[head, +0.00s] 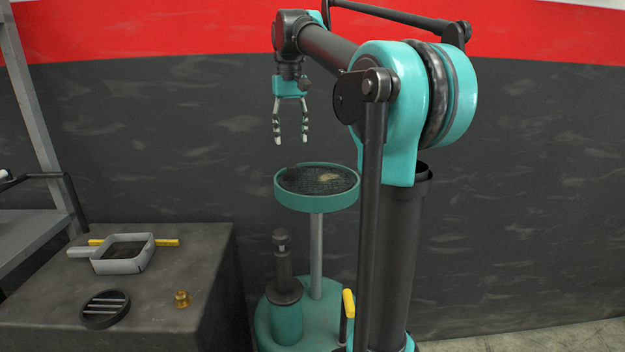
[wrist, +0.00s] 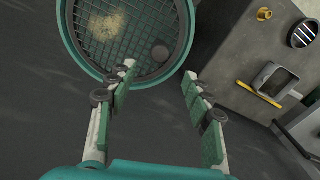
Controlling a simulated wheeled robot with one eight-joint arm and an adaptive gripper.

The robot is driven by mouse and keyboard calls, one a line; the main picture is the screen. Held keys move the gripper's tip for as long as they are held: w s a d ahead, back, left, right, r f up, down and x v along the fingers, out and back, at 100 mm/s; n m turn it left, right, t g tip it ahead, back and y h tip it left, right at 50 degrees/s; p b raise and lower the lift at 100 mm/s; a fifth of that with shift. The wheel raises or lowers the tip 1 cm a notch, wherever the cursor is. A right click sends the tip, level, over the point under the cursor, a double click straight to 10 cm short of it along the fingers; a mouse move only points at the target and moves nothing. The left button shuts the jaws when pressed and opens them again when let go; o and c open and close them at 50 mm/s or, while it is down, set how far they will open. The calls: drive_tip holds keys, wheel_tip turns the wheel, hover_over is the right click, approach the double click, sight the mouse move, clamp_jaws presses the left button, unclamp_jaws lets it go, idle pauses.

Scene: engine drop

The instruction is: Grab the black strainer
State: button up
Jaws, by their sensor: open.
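The black strainer (head: 105,309), a round dark disc with slots, lies flat on the dark block at the lower left in the head view. In the wrist view it shows at the upper right (wrist: 303,33). My gripper (head: 291,138) is open and empty, with its fingers pointing down above the teal round mesh dish, well to the right of the strainer and higher. In the wrist view my gripper (wrist: 158,75) has its two fingers apart with nothing between them.
The dark block (head: 190,270) also holds a grey square pan (head: 118,266), a yellow bar (head: 166,242) and a small brass fitting (head: 182,299). The mesh dish (head: 317,203) stands on a post. A grey shelf frame (head: 38,115) is at the far left.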

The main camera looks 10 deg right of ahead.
sight(292, 165)
wheel_tip(292, 165, down, 10)
drive_tip(key=shift+f, duration=0.2)
clamp_jaws()
idle(0.6)
